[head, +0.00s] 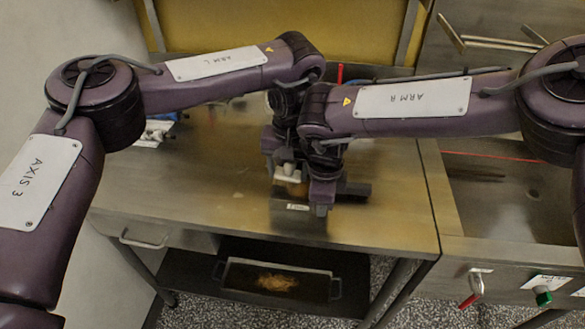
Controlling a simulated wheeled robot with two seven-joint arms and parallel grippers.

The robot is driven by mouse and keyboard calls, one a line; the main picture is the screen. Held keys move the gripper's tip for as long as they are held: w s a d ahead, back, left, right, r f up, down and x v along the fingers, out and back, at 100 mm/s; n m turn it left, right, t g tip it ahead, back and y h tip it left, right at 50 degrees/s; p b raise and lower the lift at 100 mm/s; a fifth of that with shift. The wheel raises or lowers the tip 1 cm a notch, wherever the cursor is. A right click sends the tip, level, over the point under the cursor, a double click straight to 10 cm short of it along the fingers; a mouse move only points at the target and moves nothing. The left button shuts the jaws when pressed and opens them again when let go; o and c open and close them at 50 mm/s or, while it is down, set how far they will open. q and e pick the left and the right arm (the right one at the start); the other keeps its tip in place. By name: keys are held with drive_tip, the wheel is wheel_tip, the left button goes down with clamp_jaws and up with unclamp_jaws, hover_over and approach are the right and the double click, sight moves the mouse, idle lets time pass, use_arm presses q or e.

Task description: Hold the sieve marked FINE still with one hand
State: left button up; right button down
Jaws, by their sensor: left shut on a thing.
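Both grippers are close together over the steel table, in the middle of the head view. My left gripper (274,142) is the higher one and is shut on a small pale and brown object (289,174), partly hidden by the arms. My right gripper (322,205) points down just in front and to the right, low over the table; its jaw opening does not show. A small white label (297,207) sits beside it, with print too small to read. I cannot make out a sieve marked FINE for certain; the grippers hide much of this spot.
The steel table (180,205) is clear at front and left. Small white items (155,130) lie at its back left. A dark tray (240,275) with tan crumbs is on the shelf below. A steel unit with a red-handled switch (470,295) and green knob (543,296) stands right.

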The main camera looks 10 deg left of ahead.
use_arm(q)
drive_tip(key=shift+a+r, duration=0.15)
drive_tip(key=shift+a, duration=0.55)
drive_tip(key=shift+w+r, duration=0.1)
drive_tip(key=shift+w, duration=0.65)
drive_tip(key=shift+s+d+r, duration=0.1)
drive_tip(key=shift+d, duration=1.75)
drive_tip(key=shift+s+d+r, duration=0.1)
drive_tip(key=shift+d, duration=1.7)
drive_tip(key=shift+w+d, duration=0.1)
drive_tip(key=shift+d, duration=0.2)
drive_tip(key=shift+r, duration=0.15)
drive_tip(key=shift+a, duration=0.1)
drive_tip(key=shift+w+a+r, duration=0.1)
drive_tip(key=shift+a+r, duration=0.05)
drive_tip(key=shift+a, duration=1.5)
drive_tip(key=shift+a+r, duration=0.15)
drive_tip(key=shift+a, duration=1.45)
drive_tip(key=shift+a+f, duration=0.15)
drive_tip(key=shift+a, duration=0.6)
